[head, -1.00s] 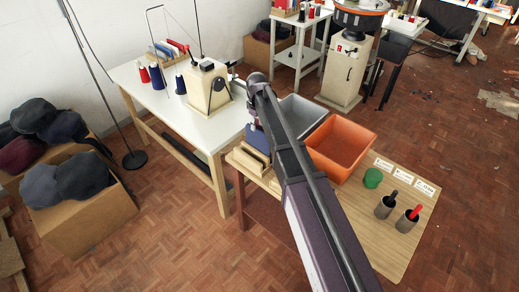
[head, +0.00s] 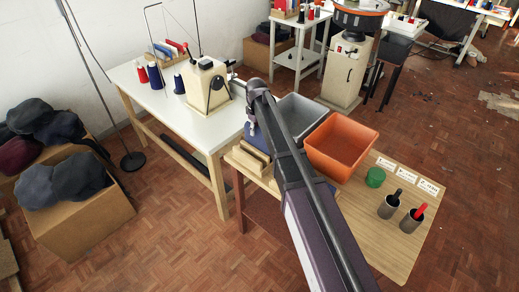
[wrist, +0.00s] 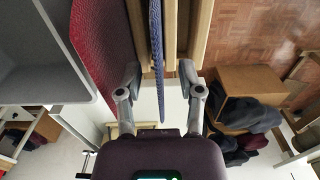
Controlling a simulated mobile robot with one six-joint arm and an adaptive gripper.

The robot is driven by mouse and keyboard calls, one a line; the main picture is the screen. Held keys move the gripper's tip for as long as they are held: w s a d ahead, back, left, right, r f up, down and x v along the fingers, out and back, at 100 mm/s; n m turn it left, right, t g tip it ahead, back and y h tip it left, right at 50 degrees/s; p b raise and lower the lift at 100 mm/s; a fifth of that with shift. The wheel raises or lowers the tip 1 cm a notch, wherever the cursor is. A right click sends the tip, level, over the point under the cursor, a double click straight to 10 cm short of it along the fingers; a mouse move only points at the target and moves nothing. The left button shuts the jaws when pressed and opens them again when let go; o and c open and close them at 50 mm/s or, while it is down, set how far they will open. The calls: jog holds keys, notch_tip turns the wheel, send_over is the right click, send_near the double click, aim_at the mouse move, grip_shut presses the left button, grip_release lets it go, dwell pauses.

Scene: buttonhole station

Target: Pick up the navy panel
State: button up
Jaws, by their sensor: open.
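The navy panel (wrist: 156,45) stands edge-on in the wrist view, between the two fingers of my open gripper (wrist: 158,74). Gaps show on both sides of it, so the fingers are not closed on it. A maroon panel (wrist: 100,45) stands to its left, near the left finger. A wooden rack (wrist: 201,30) is on its right. In the head view a strip of the navy panel (head: 250,139) shows beside my arm, above the wooden rack (head: 248,160). My arm hides the gripper there.
A grey bin (head: 301,112) and an orange bin (head: 341,146) stand on the wooden table (head: 402,262). A green lid (head: 375,177) and two dark cups are at its right. The white sewing table (head: 190,118) with a cream machine (head: 207,88) is at the left.

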jog(key=shift+f+b, duration=0.5)
jog(key=shift+f, duration=0.35)
jog(key=shift+c, duration=0.2)
grip_shut()
